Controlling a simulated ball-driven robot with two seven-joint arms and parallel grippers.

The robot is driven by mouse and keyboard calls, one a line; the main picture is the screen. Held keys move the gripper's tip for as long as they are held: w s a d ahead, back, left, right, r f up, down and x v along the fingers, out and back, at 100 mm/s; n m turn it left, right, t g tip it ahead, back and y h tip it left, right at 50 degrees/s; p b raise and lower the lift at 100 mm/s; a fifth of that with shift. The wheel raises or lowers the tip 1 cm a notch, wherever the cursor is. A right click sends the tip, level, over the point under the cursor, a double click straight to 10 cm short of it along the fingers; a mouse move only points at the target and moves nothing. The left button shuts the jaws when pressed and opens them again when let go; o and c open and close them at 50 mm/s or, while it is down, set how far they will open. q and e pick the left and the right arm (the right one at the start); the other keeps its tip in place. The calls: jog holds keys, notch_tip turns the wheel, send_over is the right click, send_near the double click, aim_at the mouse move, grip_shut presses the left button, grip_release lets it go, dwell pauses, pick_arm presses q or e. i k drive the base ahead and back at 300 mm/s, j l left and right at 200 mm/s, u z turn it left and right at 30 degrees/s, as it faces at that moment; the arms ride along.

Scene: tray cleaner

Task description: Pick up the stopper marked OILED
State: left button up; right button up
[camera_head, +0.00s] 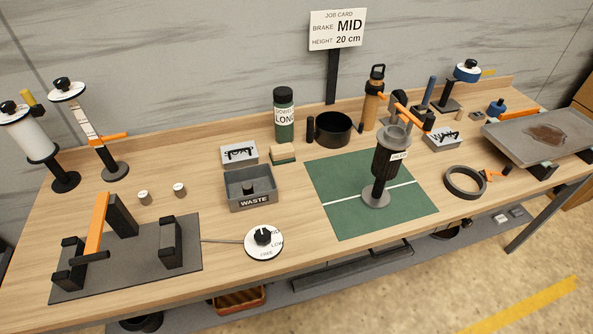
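Two small pale cylinders that may be stoppers stand on the left of the table: one (143,197) is left of the other (179,190). Each seems to carry a small mark, too small to read, so I cannot tell which says OILED. A dark upright device (385,165) on a round grey foot stands on the green mat (335,215). It has a grey funnel-like top and a small white label that I cannot read clearly. Neither of my grippers is in view.
A grey WASTE bin (252,203) and a white dial (264,243) stand mid-table. A fixture with an orange bar (97,223) is front left. Spool stands (68,180) are far left. A black bowl (334,128) and green bottle (284,115) stand behind. Wood around the pale cylinders is clear.

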aim_at(145, 196)
jog(key=i+j+u, duration=0.2)
jog(key=j, duration=0.2)
jog(key=j+u, duration=0.15)
jog(key=j, duration=0.25)
jog(key=i+j+u, duration=0.2)
jog(key=j, duration=0.15)
